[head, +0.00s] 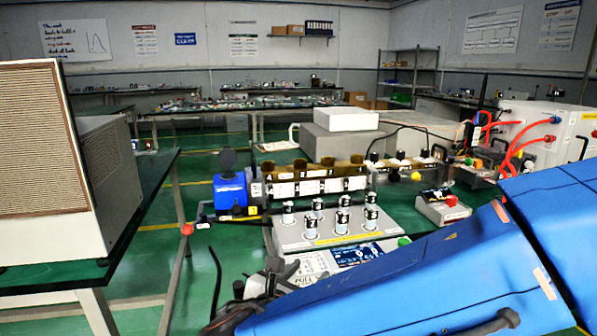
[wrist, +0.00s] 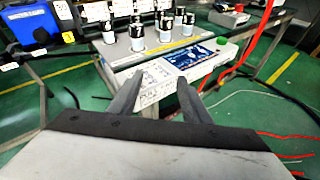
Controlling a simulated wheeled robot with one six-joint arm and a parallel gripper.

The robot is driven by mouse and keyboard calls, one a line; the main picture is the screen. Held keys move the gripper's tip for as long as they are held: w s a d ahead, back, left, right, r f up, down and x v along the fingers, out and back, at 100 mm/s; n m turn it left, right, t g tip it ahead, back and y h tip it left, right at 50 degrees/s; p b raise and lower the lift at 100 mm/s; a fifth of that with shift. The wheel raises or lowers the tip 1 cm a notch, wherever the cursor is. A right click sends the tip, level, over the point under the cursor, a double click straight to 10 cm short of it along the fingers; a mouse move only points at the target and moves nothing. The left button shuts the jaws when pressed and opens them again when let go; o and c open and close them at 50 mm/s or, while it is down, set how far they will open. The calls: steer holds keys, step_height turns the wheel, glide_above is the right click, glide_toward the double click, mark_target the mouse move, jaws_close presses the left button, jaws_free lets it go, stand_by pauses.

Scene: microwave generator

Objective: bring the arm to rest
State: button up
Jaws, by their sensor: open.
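My blue arm comes in from the lower right of the head view and reaches toward the bench front. My gripper (head: 268,278) is at the arm's end, in front of the generator's control panel. In the wrist view my gripper (wrist: 157,88) shows two dark fingers spread apart with nothing between them. In the wrist view the display (wrist: 193,52) lies beyond the fingertips. I cannot tell whether the fingers touch the panel.
A small box with a red button (head: 443,208) stands to the right of the generator. A blue device (head: 230,193) is to its left. Red hoses (head: 520,147) run to a white cabinet at the right. A large beige cabinet (head: 25,140) stands at the left. Green floor shows between the benches.

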steer(key=s+d+f+m+g+h, duration=0.1)
steer(key=d+f+m+g, duration=0.15)
steer(key=d+m, duration=0.45)
steer(key=s+d+f+m+g+h, duration=0.1)
steer(key=d+m+g, duration=0.25)
steer(key=d, duration=0.75)
steer(key=s+d+f+m+g+y, duration=0.2)
steer(key=s+d+m+y, duration=0.5)
steer(key=m, duration=1.2)
steer(key=s+d, duration=0.2)
steer(key=s, duration=0.2)
steer(key=shift+s+f+g, duration=0.15)
steer(key=shift+s+g, duration=0.15)
